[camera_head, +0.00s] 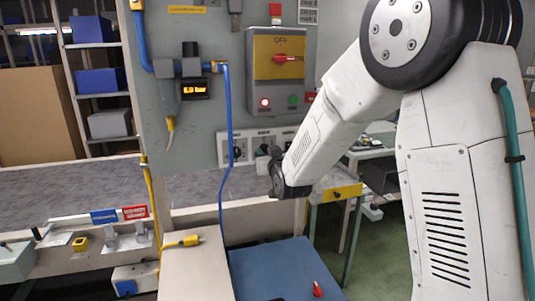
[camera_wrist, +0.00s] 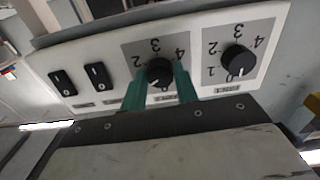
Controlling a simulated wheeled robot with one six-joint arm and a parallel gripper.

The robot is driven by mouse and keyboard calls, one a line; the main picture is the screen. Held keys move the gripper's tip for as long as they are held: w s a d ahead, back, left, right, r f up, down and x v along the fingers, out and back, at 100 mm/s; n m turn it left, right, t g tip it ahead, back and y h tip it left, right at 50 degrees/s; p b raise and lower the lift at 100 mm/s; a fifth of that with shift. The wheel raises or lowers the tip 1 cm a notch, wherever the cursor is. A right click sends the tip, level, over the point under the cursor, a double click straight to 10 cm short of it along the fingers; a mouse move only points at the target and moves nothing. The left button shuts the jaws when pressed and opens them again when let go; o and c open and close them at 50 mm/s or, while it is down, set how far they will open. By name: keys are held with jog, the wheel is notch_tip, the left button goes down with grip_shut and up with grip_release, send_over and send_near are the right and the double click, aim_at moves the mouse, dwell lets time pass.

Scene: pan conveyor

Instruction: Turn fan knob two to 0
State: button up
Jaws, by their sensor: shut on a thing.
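The control panel (camera_wrist: 115,62) appears upside down in the wrist view, with two black dial knobs and upside-down numerals. My gripper (camera_wrist: 160,82) has its two green fingers on either side of the middle knob, which I take as fan knob two (camera_wrist: 160,70), and is shut on it. A small pale mark shows low on this knob, but the fingers and angle hide its exact setting. The other dial knob (camera_wrist: 238,60), to the right, is free, with its white mark pointing down. In the head view, my wrist is at the panel (camera_head: 224,150) and largely hides the gripper.
Two black rocker switches (camera_wrist: 80,78) sit left of the held knob in the wrist view. In the head view, a yellow switch box (camera_head: 279,57) is above the panel, a blue hose (camera_head: 227,110) hangs before it, and a blue surface (camera_head: 270,268) lies below.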

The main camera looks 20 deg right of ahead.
jog(key=n, duration=0.6)
jog(key=shift+n, duration=2.8)
jog(key=o, duration=1)
jog(key=shift+c, duration=0.2)
jog(key=shift+s, duration=0.1)
jog(key=s, duration=0.7)
jog(key=shift+s, duration=0.35)
